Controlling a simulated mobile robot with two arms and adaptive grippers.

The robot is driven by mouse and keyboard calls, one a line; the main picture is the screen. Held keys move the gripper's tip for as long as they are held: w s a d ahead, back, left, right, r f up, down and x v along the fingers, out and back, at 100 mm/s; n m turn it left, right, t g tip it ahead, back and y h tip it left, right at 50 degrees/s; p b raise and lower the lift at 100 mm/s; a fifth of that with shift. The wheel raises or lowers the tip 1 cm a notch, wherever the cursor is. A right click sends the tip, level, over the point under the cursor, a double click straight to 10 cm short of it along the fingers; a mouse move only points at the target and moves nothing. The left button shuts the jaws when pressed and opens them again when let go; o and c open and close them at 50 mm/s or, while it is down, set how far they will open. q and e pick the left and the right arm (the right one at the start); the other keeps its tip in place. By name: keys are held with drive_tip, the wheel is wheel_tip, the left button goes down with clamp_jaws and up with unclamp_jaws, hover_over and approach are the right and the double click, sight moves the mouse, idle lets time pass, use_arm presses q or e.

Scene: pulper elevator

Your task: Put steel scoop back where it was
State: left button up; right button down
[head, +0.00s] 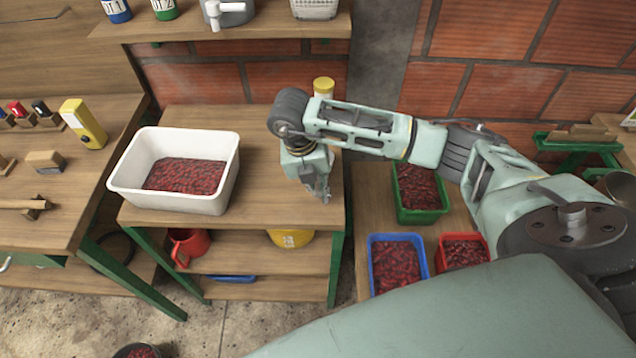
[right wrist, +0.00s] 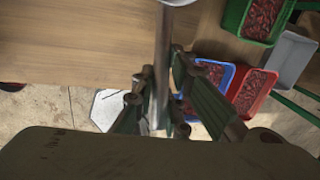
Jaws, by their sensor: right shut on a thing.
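My right gripper (head: 320,192) points down over the right part of the middle wooden table (head: 262,205) in the head view. In the right wrist view the right gripper (right wrist: 170,110) is shut on the steel scoop's handle (right wrist: 162,65), a smooth grey rod running between its fingers. The rod runs up to a rounded grey end at the top edge of that view; the scoop's bowl cannot be made out. In the head view I cannot tell the scoop apart from the gripper. My left gripper is not in view.
A white tub (head: 222,190) of red cherries stands left of the gripper. A yellow-lidded jar (head: 324,87) stands behind my arm. Green (head: 422,214), blue (head: 372,270) and red (head: 442,262) crates of cherries sit to the right. A red jug (head: 186,246) is on the lower shelf.

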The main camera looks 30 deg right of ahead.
drive_tip(key=shift+f, duration=0.1)
drive_tip(key=c, duration=1.7)
unclamp_jaws()
drive_tip(key=shift+c, duration=0.2)
